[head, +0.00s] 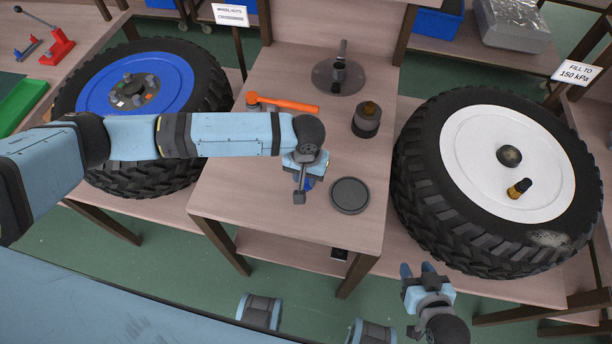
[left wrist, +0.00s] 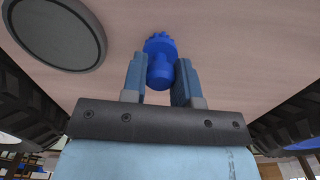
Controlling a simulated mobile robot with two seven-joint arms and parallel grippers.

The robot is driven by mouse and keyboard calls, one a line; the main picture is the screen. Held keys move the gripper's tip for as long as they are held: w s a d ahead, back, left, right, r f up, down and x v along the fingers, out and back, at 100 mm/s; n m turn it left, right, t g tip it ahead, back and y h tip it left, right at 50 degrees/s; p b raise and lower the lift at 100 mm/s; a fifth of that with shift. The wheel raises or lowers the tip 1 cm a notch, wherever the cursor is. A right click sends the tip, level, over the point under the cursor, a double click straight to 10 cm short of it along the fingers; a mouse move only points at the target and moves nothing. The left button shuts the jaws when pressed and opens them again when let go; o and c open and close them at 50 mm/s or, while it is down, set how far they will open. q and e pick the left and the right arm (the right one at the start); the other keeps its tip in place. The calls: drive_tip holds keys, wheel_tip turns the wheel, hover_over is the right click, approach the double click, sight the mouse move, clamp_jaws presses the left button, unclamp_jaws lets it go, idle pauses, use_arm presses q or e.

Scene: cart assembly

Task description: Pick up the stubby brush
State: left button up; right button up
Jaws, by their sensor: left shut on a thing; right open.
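A short, stubby brush-like piece (head: 519,188), dark with a gold-tan band, lies on the white rim of the right wheel; I take it for the stubby brush. My left gripper (head: 304,190) is over the middle table, shut on a small blue knob-like part with a toothed edge, which shows between its fingers in the left wrist view (left wrist: 160,65). I cannot tell whether that part touches the table. My right gripper (head: 420,270) is open and empty at the lower right, below and left of the right wheel, apart from the brush.
The middle table (head: 250,200) holds a dark round disc (head: 350,195), a dark pot with a brown top (head: 367,118), an orange-handled tool (head: 285,103) and a metal stand (head: 338,75).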

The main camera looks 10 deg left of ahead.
use_arm(q)
wheel_tip(320, 180, up, 20)
drive_tip(key=shift+f+p, duration=0.2)
drive_tip(key=shift+p, duration=0.2)
